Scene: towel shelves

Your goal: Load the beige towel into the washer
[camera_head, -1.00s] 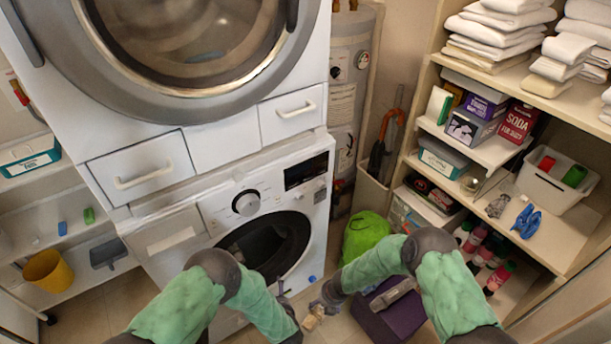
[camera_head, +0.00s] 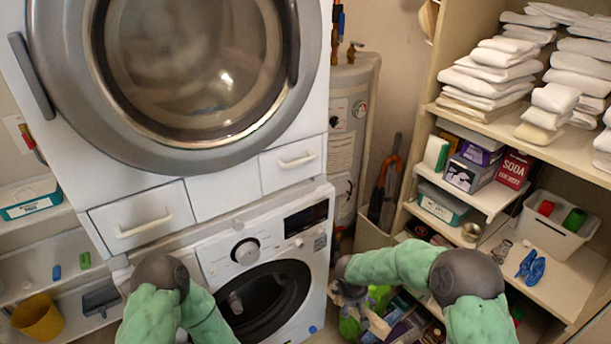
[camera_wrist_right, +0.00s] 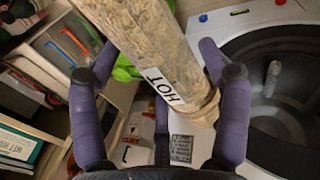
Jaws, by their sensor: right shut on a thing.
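The beige towel (camera_wrist_right: 150,50) is a long, textured strip between the purple fingers of my right gripper (camera_wrist_right: 160,85), with a white tag reading HOT. In the head view, my right gripper (camera_head: 352,298) is shut on the towel (camera_head: 376,324), which hangs right of the washer's front. The white washer (camera_head: 222,262) stands below the big upper machine. Its round dark front (camera_head: 268,300) also shows in the right wrist view (camera_wrist_right: 290,110); I cannot clearly tell whether its door is open. My left arm comes in at lower left, its gripper out of frame.
A shelf unit (camera_head: 420,120) on the right holds white towels (camera_head: 490,75), boxes and a white bin (camera_head: 555,230). A green bag (camera_head: 350,326) lies on the floor below the right gripper. A water heater (camera_head: 350,120) stands behind. A yellow bucket (camera_head: 38,318) is at left.

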